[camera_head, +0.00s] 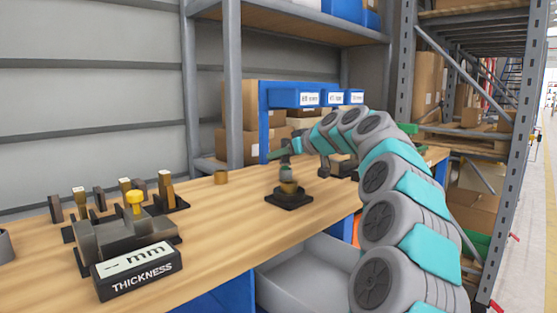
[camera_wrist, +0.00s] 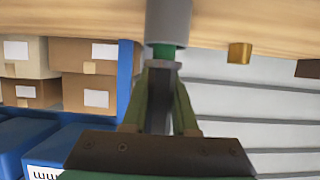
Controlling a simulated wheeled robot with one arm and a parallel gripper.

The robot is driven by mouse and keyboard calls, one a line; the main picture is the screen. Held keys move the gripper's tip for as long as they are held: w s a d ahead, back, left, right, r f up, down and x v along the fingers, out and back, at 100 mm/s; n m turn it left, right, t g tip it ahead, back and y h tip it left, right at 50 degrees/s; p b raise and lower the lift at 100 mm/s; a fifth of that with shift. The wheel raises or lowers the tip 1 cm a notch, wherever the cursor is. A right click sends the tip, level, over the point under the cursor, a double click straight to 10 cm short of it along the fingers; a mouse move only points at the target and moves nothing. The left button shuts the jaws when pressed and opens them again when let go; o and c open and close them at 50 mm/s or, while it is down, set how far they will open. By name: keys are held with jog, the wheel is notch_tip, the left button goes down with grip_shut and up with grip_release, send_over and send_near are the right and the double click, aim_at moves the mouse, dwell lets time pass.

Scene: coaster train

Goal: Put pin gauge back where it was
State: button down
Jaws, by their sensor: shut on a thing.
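The pin gauge (camera_wrist: 168,22) shows in the wrist view as a grey cylinder with a green part near the fingertips. My gripper (camera_wrist: 162,68) is shut on its green end. In the head view my gripper (camera_head: 284,155) is above the workbench, with the grey gauge (camera_head: 286,173) hanging upright below it.
A small brass cylinder (camera_head: 221,177) stands on the wooden workbench (camera_head: 215,225) left of the stand. A thickness gauge with a display (camera_head: 137,270) and several small blocks on stands are further left. Blue bins (camera_head: 295,97) and cardboard boxes are behind. An open grey drawer (camera_head: 305,270) is below.

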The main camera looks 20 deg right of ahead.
jog(key=shift+f, duration=0.35)
jog(key=shift+f, duration=0.2)
jog(key=c, duration=0.7)
grip_release()
jog(key=shift+r, duration=0.15)
jog(key=shift+r, duration=0.2)
jog(key=b+v, duration=0.1)
jog(key=v, duration=1.1)
jog(key=shift+f, duration=0.1)
